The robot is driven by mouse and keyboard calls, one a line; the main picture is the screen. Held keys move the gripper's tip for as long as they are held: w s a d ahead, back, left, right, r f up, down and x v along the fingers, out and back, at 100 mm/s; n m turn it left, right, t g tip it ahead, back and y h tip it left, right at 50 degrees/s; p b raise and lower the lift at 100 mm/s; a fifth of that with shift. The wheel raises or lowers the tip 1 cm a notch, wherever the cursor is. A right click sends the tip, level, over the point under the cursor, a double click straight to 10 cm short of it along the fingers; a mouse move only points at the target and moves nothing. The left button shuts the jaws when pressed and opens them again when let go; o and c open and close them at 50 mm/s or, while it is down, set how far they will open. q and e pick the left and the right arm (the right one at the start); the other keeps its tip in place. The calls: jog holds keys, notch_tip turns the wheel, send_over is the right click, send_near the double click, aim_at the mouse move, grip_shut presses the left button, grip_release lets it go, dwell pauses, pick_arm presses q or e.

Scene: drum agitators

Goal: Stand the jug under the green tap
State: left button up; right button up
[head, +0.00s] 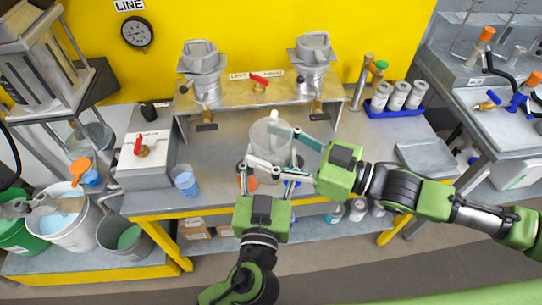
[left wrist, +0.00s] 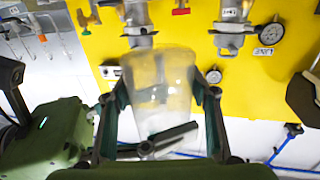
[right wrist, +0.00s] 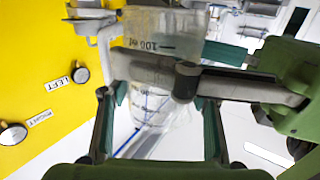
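The jug (head: 268,142) is clear, with volume marks, and stands roughly upright near the middle of the workbench. Both grippers are around it. My left gripper (head: 272,168) comes from the front, with a finger on each side of the jug (left wrist: 160,85); it looks shut on it. My right gripper (head: 262,146) comes from the right and also spans the jug (right wrist: 155,45), its pads seeming to touch the wall. The grippers cross and hide the jug's lower part, so I cannot tell whether its base rests on the bench. The green tap (head: 379,66) is on a brass post at the back right.
A metal platform (head: 235,96) with two hoppers stands behind the jug. A small cup of blue liquid (head: 186,183) and a box with a red valve (head: 145,155) are at the left. The right bench top (head: 355,130) is clear.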

jog(key=shift+o, duration=1.3)
